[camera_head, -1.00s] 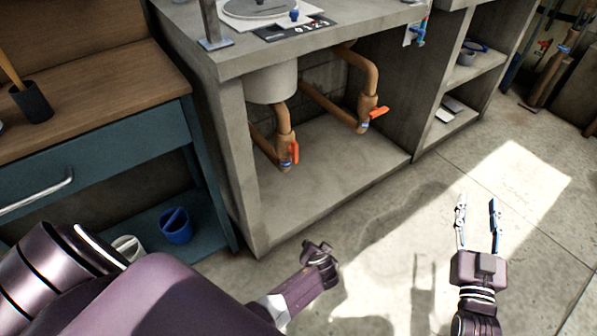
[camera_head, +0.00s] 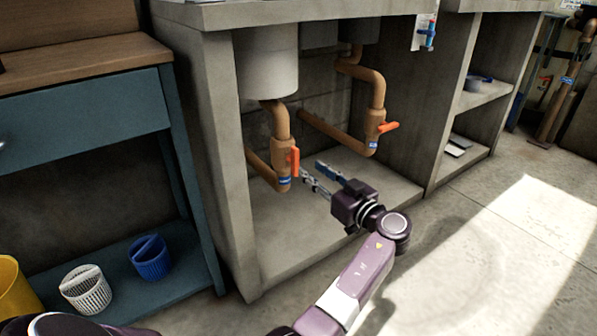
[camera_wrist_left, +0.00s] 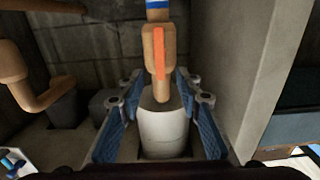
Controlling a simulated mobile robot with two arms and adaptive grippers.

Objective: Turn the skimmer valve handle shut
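Two brown pipe valves are under the concrete counter. The left valve has an orange handle (camera_head: 294,161) that points along its upright pipe; the handle also shows in the left wrist view (camera_wrist_left: 160,52). The right valve's orange handle (camera_head: 388,127) sticks out sideways across its pipe. Both carry small blue labels that I cannot read. My left gripper (camera_head: 313,170) is open and empty, its fingertips just right of the left valve. In the left wrist view that valve stands ahead between the spread fingers, with no visible contact. My right gripper is out of view.
A round grey basin (camera_head: 268,75) hangs above the left valve. A concrete side wall (camera_head: 215,150) bounds the opening on the left, a divider (camera_head: 445,100) on the right. A blue basket (camera_head: 150,258) and a white basket (camera_head: 86,290) stand on the bench's low shelf.

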